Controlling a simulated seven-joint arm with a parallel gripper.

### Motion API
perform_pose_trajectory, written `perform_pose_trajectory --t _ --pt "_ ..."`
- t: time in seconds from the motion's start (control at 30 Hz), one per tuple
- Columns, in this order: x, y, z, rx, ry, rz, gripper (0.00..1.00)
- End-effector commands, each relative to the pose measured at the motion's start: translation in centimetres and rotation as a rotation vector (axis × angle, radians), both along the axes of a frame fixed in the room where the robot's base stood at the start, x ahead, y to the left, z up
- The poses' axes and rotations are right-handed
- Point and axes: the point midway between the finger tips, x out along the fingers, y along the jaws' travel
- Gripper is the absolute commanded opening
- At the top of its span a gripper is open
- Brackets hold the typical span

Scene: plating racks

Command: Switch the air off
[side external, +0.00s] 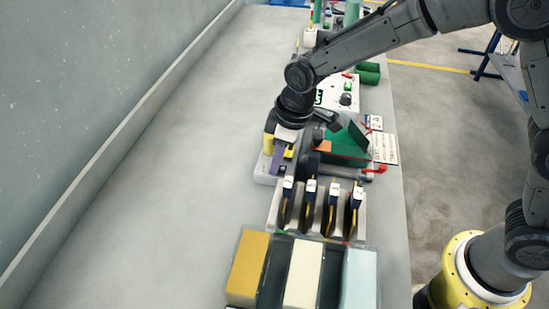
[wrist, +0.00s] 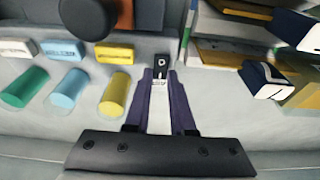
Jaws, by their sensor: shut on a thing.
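My gripper (wrist: 160,80) has purple fingers and points at the bench fixture. In the wrist view its fingertips close on a small black piece with a white mark (wrist: 160,64), with a pale patch just below it. In the side view my gripper (side external: 275,163) is low at the left edge of the pale base, beside a yellow part (side external: 289,153). Its fingertips are too small there to show the hold. A red-handled lever (side external: 375,169) is on a grey pipe to the right of my gripper. I cannot tell which part is the air switch.
Black holders with white-labelled tops (side external: 309,205) stand in a pale rack in front. Yellow, cream and pale-blue blocks (side external: 303,272) are nearer. Green, blue and yellow cylinders (wrist: 68,88) are left in the wrist view. A green wedge (side external: 345,143) lies behind. The bench's left side is clear.

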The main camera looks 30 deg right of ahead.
Motion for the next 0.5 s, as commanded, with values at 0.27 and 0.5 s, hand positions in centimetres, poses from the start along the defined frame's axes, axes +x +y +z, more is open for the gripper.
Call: perform_pose_trajectory --t 0.27,0.5 --pt "-0.42 -0.14 0.13 0.116 -0.113 0.001 0.00" --pt "-0.37 -0.22 0.12 0.129 -0.134 0.000 0.00"
